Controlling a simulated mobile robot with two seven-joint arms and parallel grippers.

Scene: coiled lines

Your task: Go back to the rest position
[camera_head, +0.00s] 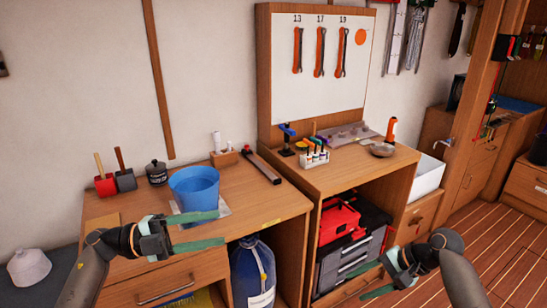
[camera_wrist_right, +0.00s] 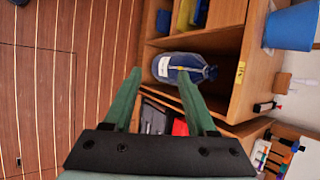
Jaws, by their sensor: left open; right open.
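My left gripper (camera_head: 213,231) is in front of the left wooden cabinet in the head view. Its two green fingers are apart with nothing between them. My right gripper (camera_head: 368,272) is in front of the right cabinet's lower shelf, and its fingers are partly cut off or hard to make out there. In the right wrist view my right gripper (camera_wrist_right: 158,80) has its green fingers spread apart and empty. A blue bottle (camera_wrist_right: 185,68) lies beyond the fingertips in that view, apart from them. Neither gripper touches any object.
A blue bucket (camera_head: 194,188) stands on the left cabinet top (camera_head: 262,205), near the left gripper. The large blue bottle (camera_head: 252,272) stands in the cabinet below. A red toolbox (camera_head: 339,221) sits on the right cabinet's shelf. The plank floor (camera_head: 485,262) at right is clear.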

